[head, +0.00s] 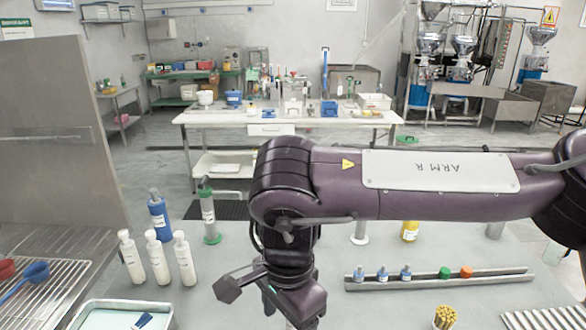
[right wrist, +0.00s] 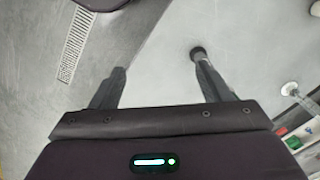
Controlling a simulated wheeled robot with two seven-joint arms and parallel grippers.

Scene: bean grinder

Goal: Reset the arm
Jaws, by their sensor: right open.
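My right arm (head: 430,180), marked "ARM R", comes in from the right of the head view and lies across the middle above the grey worktop. Its wrist (head: 300,300) bends down and runs out of the bottom edge. The right gripper (right wrist: 160,68) shows in the right wrist view with its two dark fingers wide apart. Nothing is between them that I can see as held. My left gripper is not in view.
White bottles (head: 158,258), a blue bottle (head: 158,215) and a grey-green bottle (head: 208,212) stand left of my arm. A metal rack (head: 440,283) with small bottles lies right. A tray (head: 168,312) and wire rack (head: 40,290) are front left. A yellow bundle (head: 445,317) is front right.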

